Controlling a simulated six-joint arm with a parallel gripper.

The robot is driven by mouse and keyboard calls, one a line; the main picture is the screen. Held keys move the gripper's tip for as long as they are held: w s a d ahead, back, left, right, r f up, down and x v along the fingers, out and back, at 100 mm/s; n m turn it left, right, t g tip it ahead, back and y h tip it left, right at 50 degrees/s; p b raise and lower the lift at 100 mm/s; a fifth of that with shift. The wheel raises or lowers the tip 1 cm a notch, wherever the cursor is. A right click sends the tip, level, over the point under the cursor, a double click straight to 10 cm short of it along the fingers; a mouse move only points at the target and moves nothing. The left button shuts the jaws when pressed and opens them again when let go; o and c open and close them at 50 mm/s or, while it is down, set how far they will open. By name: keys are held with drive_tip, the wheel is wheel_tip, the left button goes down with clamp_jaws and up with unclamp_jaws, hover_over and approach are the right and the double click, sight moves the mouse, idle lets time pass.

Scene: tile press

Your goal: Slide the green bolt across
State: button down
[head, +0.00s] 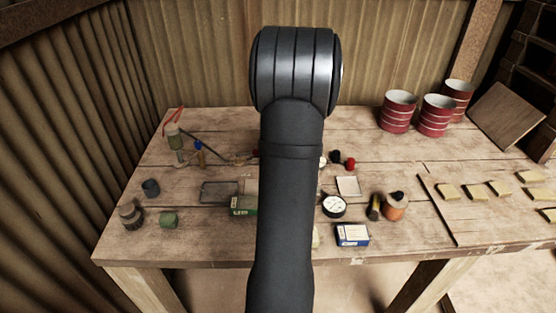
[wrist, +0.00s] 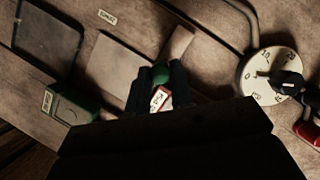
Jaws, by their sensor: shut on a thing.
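In the wrist view, my gripper (wrist: 160,82) is shut on the green bolt's rounded knob (wrist: 160,72), with a dark finger on either side of it. A small white tag with red marks (wrist: 160,99) shows just below the knob, between the fingers. The rest of the bolt is hidden by the fingers and the dark gripper body. In the head view, my own arm stands upright in the middle and hides the gripper and the bolt.
A green box (head: 243,205) stands left of my arm. A white dial (head: 333,206) and a blue-white box (head: 352,234) lie right of it. Red striped cans (head: 397,112) stand at the back right, and a board with yellowish blocks (head: 447,192) lies at the right.

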drive_tip(key=shift+s, duration=0.15)
drive_tip(key=c, duration=1.3)
unclamp_jaws()
drive_tip(key=shift+o, duration=0.2)
drive_tip(key=shift+r, duration=0.1)
drive_tip(key=v, duration=1.7)
drive_tip(key=shift+d+r, duration=0.1)
